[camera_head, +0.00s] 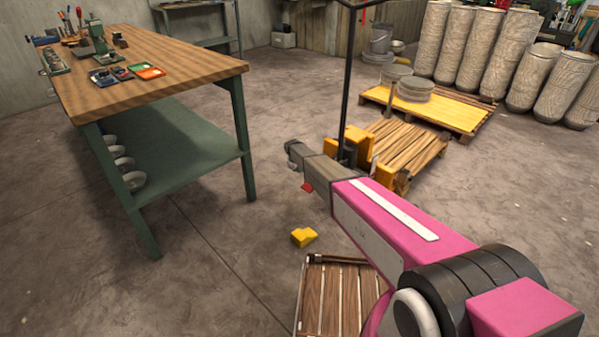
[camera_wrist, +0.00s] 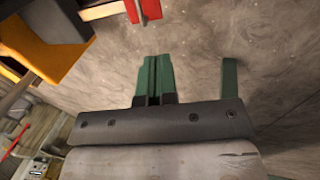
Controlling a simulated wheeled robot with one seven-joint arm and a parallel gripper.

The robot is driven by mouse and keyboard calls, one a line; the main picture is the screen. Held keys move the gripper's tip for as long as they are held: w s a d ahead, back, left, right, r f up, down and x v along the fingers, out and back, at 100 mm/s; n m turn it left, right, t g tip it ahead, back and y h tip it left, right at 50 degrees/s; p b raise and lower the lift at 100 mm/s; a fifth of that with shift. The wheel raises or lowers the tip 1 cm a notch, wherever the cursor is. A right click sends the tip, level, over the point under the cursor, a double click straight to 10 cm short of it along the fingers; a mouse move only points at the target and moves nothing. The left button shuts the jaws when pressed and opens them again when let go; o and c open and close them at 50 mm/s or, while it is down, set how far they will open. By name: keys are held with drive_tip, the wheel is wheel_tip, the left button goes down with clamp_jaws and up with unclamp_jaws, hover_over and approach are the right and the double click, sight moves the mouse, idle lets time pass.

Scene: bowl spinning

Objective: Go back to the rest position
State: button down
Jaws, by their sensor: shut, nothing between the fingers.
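My gripper (camera_head: 294,149) is at the end of my raised pink and grey arm in the head view, pointing left above the concrete floor. It appears small and dark there. In the wrist view my gripper (camera_wrist: 154,98) shows as a dark bar with short fingers close together, shut and holding nothing. It is apart from the workbench (camera_head: 175,68), which stands to its left.
Bowls (camera_head: 134,180) sit on the bench's lower shelf. Open floor (camera_head: 215,260) lies between bench and crate.

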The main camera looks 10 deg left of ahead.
drive_tip(key=s+d+r+m+g, duration=0.1)
drive_tip(key=s+d+r+m, duration=0.1)
drive_tip(key=s+d+r, duration=0.35)
drive_tip(key=s+d+r+m, duration=0.1)
drive_tip(key=s+d+r, duration=0.1)
drive_tip(key=s+d, duration=0.65)
drive_tip(key=s+d+r+m+g, duration=0.1)
drive_tip(key=s+d+r+m, duration=0.1)
drive_tip(key=s+d+r, duration=0.35)
drive_tip(key=s+d+r+m, duration=0.1)
drive_tip(key=s+d+r, duration=0.2)
drive_tip(key=s+d, duration=0.2)
drive_tip(key=s+d+r+m+y, duration=0.1)
drive_tip(key=s+d, duration=0.4)
drive_tip(key=s, duration=0.6)
drive_tip(key=s+d+r+m, duration=0.3)
drive_tip(key=s+d+r, duration=0.2)
drive_tip(key=s, duration=0.3)
drive_tip(key=shift+s+d+g+y, duration=0.2)
drive_tip(key=shift+g+y, duration=0.2)
